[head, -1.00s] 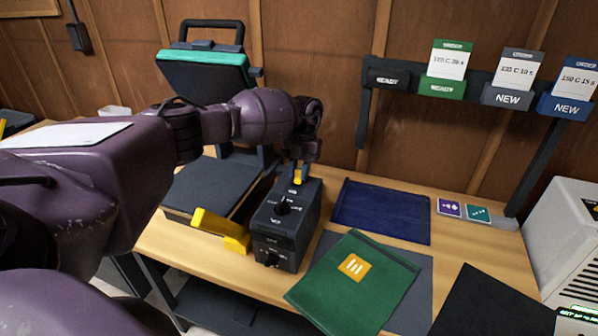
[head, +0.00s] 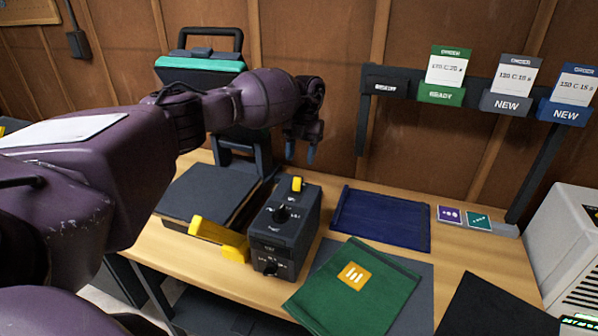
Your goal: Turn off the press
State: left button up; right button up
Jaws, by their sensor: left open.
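The heat press stands at the left of the bench, with its upper plate (head: 200,68) raised and tilted back above the dark lower plate (head: 205,193). Its dark control box (head: 282,235) carries a black knob (head: 282,214) on top, a yellow switch (head: 297,184) at the far end and another knob (head: 271,269) on the front. My left gripper (head: 300,153) is open and empty, above and behind the yellow switch, apart from it. The small lettering on the box is too small to read. My right gripper is not in view.
A yellow handle (head: 218,238) sticks out left of the box. A green folded cloth (head: 355,288) with an orange patch and a blue cloth (head: 381,217) lie to the right. A card rack (head: 400,84) is on the wall. A white machine (head: 570,245) stands far right.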

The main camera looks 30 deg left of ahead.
pick_arm(q)
jog(key=v, duration=0.4)
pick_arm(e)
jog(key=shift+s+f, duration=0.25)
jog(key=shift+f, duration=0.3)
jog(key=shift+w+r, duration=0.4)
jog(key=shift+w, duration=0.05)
